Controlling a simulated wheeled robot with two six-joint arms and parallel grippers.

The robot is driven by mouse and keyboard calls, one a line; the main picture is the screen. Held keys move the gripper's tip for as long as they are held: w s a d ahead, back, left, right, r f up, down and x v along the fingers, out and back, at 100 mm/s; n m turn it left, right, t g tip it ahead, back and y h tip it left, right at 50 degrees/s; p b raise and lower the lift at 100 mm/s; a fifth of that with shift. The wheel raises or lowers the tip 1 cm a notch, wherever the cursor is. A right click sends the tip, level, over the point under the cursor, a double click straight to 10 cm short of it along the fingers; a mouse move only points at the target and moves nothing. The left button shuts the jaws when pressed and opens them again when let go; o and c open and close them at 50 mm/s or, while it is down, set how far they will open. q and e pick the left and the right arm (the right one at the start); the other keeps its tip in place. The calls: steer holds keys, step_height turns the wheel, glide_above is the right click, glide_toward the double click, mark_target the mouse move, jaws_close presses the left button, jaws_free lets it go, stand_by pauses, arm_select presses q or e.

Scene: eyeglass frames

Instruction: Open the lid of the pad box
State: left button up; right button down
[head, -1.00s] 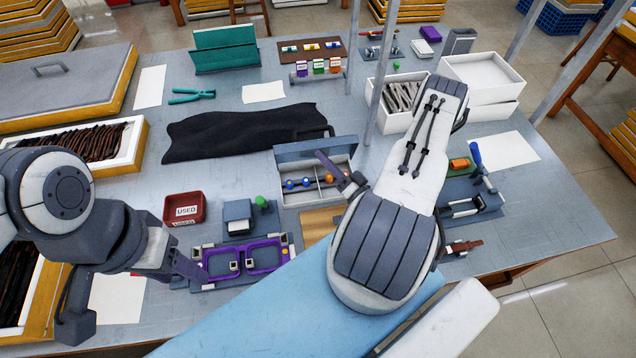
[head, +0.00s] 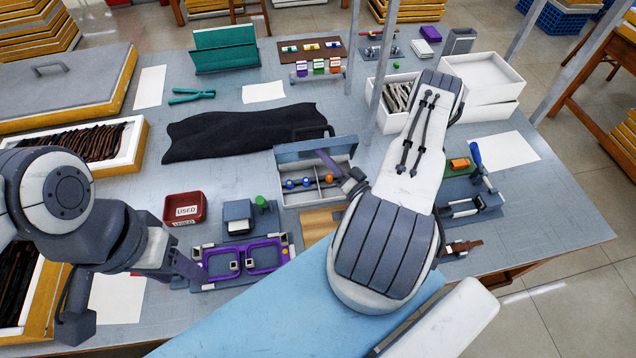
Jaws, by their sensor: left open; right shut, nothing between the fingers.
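The pad box (head: 282,190) is a small grey-blue box near the middle of the table, with white dividers inside. Its lid (head: 296,152) is raised at the back edge, and the inside shows from above. My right gripper (head: 325,160) is shut and empty. Its purple fingers overlap the lid's right part in the picture; I cannot tell if they touch it. My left gripper (head: 188,268) is open, low at the left end of a purple eyeglass frame (head: 262,257) in a fixture. Its own fingers are only partly visible.
A red tray marked USED (head: 185,208) and a small block fixture with a green knob (head: 240,220) stand left of the box. A black cloth (head: 235,132) lies behind it. White boxes (head: 485,78) stand at the back right. Grey posts rise from the table.

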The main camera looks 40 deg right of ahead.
mark_target(322, 146)
steer(key=shift+w+d+r, duration=0.15)
steer(key=shift+w+d, duration=0.2)
steer(key=shift+w, duration=0.4)
steer(key=shift+w+d+r, duration=0.1)
steer(key=shift+w+d, duration=0.2)
steer(key=shift+w, duration=0.4)
stand_by(1.8)
steer(key=s, duration=0.1)
steer(key=s+a, duration=0.1)
steer(key=s, duration=0.1)
steer(key=s+a, duration=0.1)
steer(key=shift+s+f, duration=0.25)
steer(key=shift+f, duration=0.15)
stand_by(0.4)
stand_by(0.4)
